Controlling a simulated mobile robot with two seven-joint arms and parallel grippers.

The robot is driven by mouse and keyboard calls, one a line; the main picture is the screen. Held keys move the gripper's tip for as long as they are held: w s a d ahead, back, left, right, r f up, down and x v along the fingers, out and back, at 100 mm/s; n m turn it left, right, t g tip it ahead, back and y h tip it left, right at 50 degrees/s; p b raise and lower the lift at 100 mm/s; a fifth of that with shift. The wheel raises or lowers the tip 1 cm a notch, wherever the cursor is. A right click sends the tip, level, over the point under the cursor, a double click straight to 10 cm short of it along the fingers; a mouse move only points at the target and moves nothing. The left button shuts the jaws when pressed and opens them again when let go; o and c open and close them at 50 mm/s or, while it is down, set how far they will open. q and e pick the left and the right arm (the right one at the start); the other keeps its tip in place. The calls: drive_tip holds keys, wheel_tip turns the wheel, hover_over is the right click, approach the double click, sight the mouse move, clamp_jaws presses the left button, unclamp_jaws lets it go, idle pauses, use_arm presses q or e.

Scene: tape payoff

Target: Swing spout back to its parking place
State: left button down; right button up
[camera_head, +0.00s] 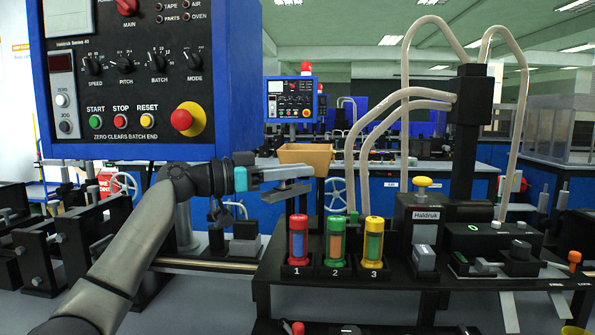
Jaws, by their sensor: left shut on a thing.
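My left gripper (294,183) reaches in from the left, at mid-height above the front bench. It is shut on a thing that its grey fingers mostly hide. By the task this would be the spout, but its shape cannot be made out. The fingers are above and behind three capped tubes: red tube 1 (298,239), green tube 2 (335,241) and yellow tube 3 (374,242). A tan open box (306,155) shows just behind the fingers; whether they touch it cannot be told. My right gripper is not in view.
A blue control panel (130,136) hangs at the upper left, close above my left arm. Beige hoses (404,88) arch from a dark column (466,160) at the right. A Haldruk block (425,232) stands right of the tubes. Black brackets (42,245) line the left side.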

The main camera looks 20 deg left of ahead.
use_arm(q)
drive_tip(key=shift+w+d+f, duration=0.1)
drive_tip(key=shift+d+f, duration=0.05)
drive_tip(key=shift+f, duration=0.7)
drive_tip(key=c, duration=1.1)
unclamp_jaws()
drive_tip(key=shift+o, duration=0.7)
drive_tip(key=shift+w, duration=0.25)
drive_tip(key=shift+o, duration=1.3)
drive_tip(key=shift+s+r, duration=0.15)
drive_tip(key=shift+r, duration=0.15)
drive_tip(key=shift+s+a, duration=0.2)
drive_tip(key=shift+a, duration=0.2)
drive_tip(key=p+v, duration=0.1)
drive_tip(key=v, duration=1.3)
drive_tip(key=shift+s+a, duration=0.15)
drive_tip(key=shift+s, duration=0.05)
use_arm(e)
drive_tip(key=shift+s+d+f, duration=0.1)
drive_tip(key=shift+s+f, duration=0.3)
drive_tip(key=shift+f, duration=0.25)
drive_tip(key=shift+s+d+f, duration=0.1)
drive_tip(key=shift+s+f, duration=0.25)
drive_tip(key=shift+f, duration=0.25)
